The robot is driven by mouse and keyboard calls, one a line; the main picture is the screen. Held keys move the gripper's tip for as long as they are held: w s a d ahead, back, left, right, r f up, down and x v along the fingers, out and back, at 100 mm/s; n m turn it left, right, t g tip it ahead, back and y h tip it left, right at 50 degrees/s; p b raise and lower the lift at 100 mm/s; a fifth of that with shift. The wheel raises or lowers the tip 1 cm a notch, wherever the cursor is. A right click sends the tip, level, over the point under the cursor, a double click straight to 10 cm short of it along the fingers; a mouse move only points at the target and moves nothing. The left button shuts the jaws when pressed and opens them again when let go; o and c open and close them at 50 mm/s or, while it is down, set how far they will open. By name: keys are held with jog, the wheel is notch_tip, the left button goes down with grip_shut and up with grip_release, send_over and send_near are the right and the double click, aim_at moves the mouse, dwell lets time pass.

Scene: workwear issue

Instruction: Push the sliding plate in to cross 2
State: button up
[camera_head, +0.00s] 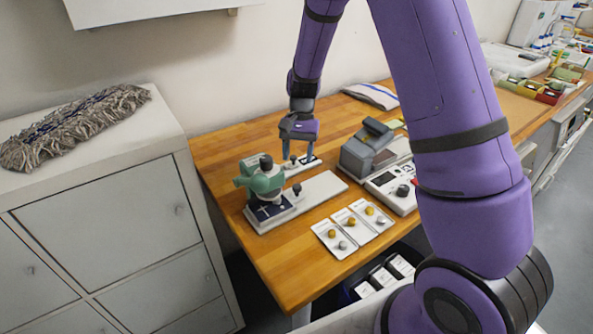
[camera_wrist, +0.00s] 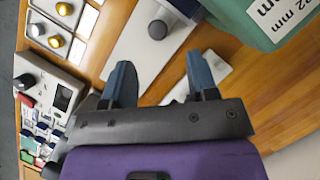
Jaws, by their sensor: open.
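A green press (camera_head: 262,180) stands at the left end of a long pale plate (camera_head: 318,192) on the wooden bench. A dark knob (camera_head: 297,188) rises from the plate beside the press; the knob also shows in the wrist view (camera_wrist: 157,29). The press's green body (camera_wrist: 248,18), with a label ending in "mm", is at the wrist view's upper right. I cannot make out cross 2 or which part slides. My gripper (camera_head: 300,160) is open and empty, pointing down behind the long plate, over a small white plate (camera_wrist: 207,75). Its fingers (camera_wrist: 158,72) are apart from the knob.
Several cards with gold and silver knobs (camera_head: 352,227) lie in front. A grey device (camera_head: 368,150) and a white unit with a display (camera_head: 390,187) stand at right. A cabinet with a mop head (camera_head: 75,122) is at left. Bare bench lies left of the press.

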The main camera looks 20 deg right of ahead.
jog(key=shift+v, duration=1.2)
jog(key=s+d+r+n+t, duration=0.1)
jog(key=s+r+n+t, duration=0.1)
jog(key=s+r, duration=0.55)
jog(key=s+d+r+n+t, duration=0.15)
jog(key=s+r, duration=0.25)
jog(key=r, duration=0.7)
jog(key=s+r+n+t+h, duration=0.1)
jog(key=s+r+t, duration=0.1)
jog(key=s, duration=0.6)
jog(key=s+r+n+t+h, duration=0.1)
jog(key=s+r+n+t, duration=0.1)
jog(key=s, duration=0.7)
notch_tip(320, 180, up, 2)
jog(key=shift+d+r+t+h, duration=0.3)
jog(key=shift+d+t, duration=0.1)
jog(key=shift+t, duration=0.35)
